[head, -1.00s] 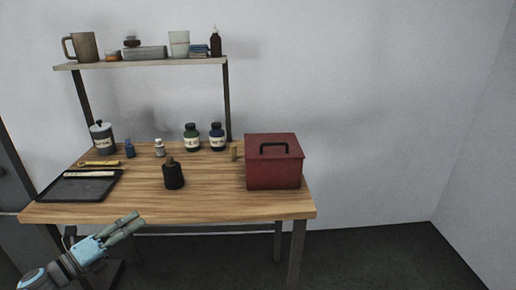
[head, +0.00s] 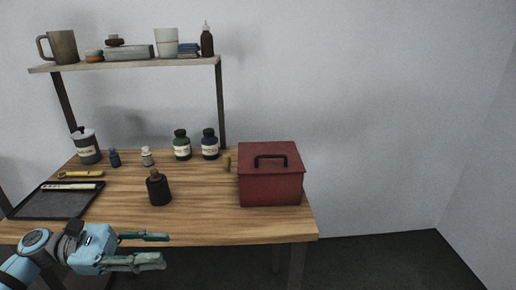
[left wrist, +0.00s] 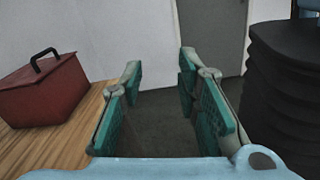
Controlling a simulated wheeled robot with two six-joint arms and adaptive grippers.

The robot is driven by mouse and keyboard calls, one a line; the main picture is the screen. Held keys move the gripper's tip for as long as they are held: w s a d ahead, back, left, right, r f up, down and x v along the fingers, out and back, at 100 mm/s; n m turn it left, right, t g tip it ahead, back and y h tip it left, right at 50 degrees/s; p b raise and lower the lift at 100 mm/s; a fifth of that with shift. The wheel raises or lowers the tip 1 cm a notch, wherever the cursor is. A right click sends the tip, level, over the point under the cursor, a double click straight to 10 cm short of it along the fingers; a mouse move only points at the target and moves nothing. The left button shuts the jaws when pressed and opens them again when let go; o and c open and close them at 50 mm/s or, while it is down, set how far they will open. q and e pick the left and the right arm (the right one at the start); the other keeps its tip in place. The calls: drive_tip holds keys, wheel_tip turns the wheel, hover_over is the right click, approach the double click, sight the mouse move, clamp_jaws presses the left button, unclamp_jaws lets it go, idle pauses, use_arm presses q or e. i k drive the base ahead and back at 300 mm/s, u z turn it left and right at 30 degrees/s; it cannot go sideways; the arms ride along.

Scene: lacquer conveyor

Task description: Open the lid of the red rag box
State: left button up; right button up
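The red rag box (head: 270,186) stands on the right end of the wooden table. Its lid is shut, with a black handle (head: 271,157) on top. The box also shows at the left of the left wrist view (left wrist: 45,95). My left gripper (head: 158,249) is at the table's front edge, left of the box and well apart from it. In the left wrist view its two green-padded fingers (left wrist: 160,105) are spread with nothing between them. My right gripper is in neither view.
On the table (head: 200,220) stand a dark bottle (head: 158,190), several small jars and bottles, and a black tray (head: 55,203) at the left. A shelf (head: 130,66) with a mug and other items is above the back. The table in front of the box is clear.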

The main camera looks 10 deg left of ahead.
sight(273, 157)
drive_tip(key=z, duration=0.05)
drive_tip(key=i, duration=1.1)
